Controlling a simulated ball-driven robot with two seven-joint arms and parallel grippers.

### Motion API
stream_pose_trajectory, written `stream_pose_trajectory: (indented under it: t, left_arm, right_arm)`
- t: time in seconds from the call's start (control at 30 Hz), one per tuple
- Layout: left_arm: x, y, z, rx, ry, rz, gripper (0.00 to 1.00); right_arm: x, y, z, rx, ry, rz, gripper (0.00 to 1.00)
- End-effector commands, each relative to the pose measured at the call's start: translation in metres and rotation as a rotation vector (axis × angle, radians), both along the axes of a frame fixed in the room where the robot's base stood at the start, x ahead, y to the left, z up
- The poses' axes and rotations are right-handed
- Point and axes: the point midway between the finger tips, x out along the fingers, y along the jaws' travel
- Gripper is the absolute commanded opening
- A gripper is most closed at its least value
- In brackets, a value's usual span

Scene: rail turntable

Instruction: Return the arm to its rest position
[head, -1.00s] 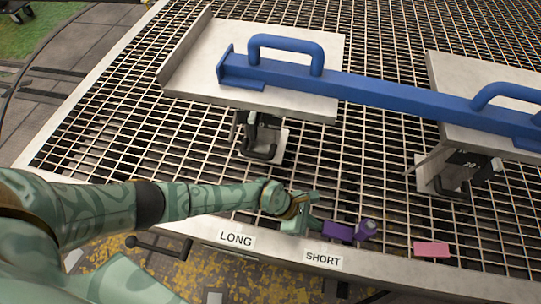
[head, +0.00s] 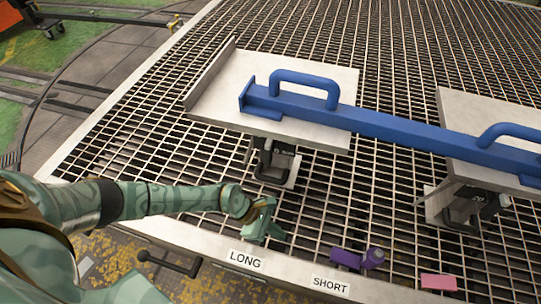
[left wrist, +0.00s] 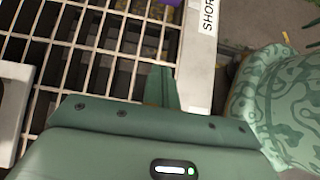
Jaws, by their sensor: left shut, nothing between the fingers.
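My left arm reaches in from the left in the head view. Its left gripper (head: 268,234) is shut and empty, just above the grate near the front edge, behind the LONG label (head: 246,260). In the left wrist view the shut fingers (left wrist: 160,85) show over the grate with nothing between them. A purple piece (head: 346,258) with a rounded end lies to the gripper's right, apart from it, behind the SHORT label (head: 331,286). My right gripper is not in view.
A blue bar with two handles (head: 400,128) spans two metal plates (head: 215,88) raised on clamp-like supports (head: 272,170). A pink block (head: 438,282) lies at the front right. The grate (head: 330,205) between the gripper and the supports is clear.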

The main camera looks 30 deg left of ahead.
Motion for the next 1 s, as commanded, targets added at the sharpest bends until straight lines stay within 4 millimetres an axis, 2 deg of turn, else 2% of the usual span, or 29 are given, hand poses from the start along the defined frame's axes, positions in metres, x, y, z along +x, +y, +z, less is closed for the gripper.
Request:
stream_pose_trajectory:
  t: [0.13,0.4,0.47,0.57,0.67,0.7,0.77,0.8,0.87,0.9,1.0]
  left_arm:
    - [-0.005,0.015,0.0,-0.001,0.002,0.001,0.0]
    - [-0.006,0.018,0.0,-0.002,0.0,0.001,0.0]
    - [-0.006,0.014,0.002,-0.015,0.001,0.013,0.0]
    - [-0.006,-0.012,0.013,-0.111,0.006,0.121,0.0]
    - [-0.002,-0.057,0.048,-0.348,0.051,0.422,0.0]
    - [0.001,-0.069,0.067,-0.469,0.094,0.596,0.0]
    - [0.005,-0.07,0.095,-0.66,0.184,0.898,0.0]
    - [0.005,-0.059,0.109,-0.78,0.254,1.113,0.0]
    - [-0.002,-0.033,0.123,-0.937,0.365,1.432,0.0]
    - [-0.011,-0.013,0.126,-1.021,0.43,1.627,0.0]
    - [-0.045,0.031,0.128,-1.165,0.555,2.027,0.0]
  right_arm:
    - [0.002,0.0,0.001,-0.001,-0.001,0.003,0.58]
    - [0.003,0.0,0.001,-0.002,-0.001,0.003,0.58]
    - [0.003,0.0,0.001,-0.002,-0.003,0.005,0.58]
    - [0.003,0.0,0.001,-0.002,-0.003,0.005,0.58]
    - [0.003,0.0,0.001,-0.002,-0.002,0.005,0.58]
    - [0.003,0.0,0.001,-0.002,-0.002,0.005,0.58]
    - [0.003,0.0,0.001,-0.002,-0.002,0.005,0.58]
    - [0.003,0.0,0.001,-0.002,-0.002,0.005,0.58]
    - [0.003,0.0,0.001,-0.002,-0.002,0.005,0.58]
    - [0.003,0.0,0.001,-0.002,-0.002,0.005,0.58]
    - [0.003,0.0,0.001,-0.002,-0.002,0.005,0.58]
